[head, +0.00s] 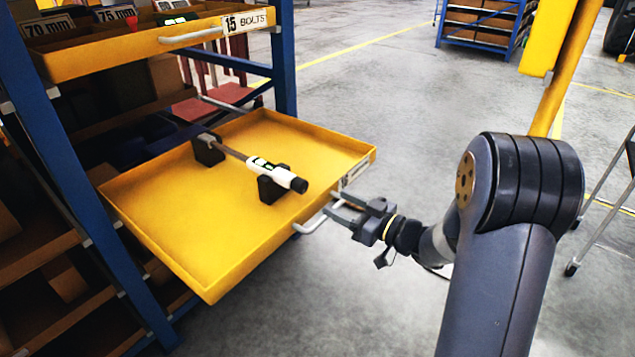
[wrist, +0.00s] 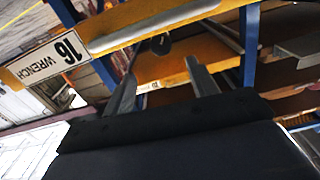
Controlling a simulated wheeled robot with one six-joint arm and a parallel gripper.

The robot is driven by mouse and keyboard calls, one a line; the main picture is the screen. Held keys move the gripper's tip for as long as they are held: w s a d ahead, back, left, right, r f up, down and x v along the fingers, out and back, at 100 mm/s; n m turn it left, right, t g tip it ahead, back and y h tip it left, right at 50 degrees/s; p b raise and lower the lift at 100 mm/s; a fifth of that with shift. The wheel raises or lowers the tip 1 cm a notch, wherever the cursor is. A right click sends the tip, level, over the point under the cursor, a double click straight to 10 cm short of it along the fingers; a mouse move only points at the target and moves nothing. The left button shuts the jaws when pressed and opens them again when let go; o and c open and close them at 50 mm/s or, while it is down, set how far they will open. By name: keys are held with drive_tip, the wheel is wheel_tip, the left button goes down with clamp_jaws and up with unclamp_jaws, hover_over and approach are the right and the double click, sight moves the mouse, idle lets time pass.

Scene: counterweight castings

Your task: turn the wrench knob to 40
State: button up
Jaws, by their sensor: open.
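The torque wrench (head: 268,168) lies across two black cradles in a pulled-out yellow drawer (head: 190,225). It has a grey shaft, a white sleeve with green and black marks, and a black knob (head: 299,185) at the near right end. The marks are too small to read. A round dark end, apparently the knob (wrist: 161,44), shows in the wrist view beyond the drawer front. My gripper (head: 338,206) is open and empty at the drawer's grey handle (head: 312,222), lower and to the right of the knob. I cannot tell whether the fingers touch the handle.
The wrist view shows a "16 WRENCH" label (wrist: 50,63) on the drawer front. Above is another yellow drawer (head: 150,42) labelled "15 BOLTS". The blue rack post (head: 284,60) stands behind. Clear grey floor (head: 400,120) lies to the right.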

sight(305, 187)
drive_tip(key=w+a+m, duration=0.1)
drive_tip(key=w+a, duration=0.1)
drive_tip(key=a, duration=0.1)
drive_tip(key=w+a+m, duration=0.1)
drive_tip(key=w+a, duration=0.1)
drive_tip(key=w+a+m, duration=0.1)
drive_tip(key=w+a, duration=0.1)
drive_tip(key=a, duration=0.1)
drive_tip(key=shift+w+a+r, duration=0.1)
drive_tip(key=shift+w+a, duration=0.15)
drive_tip(key=shift+a, duration=0.05)
drive_tip(key=shift+c, duration=0.2)
drive_tip(key=c, duration=0.9)
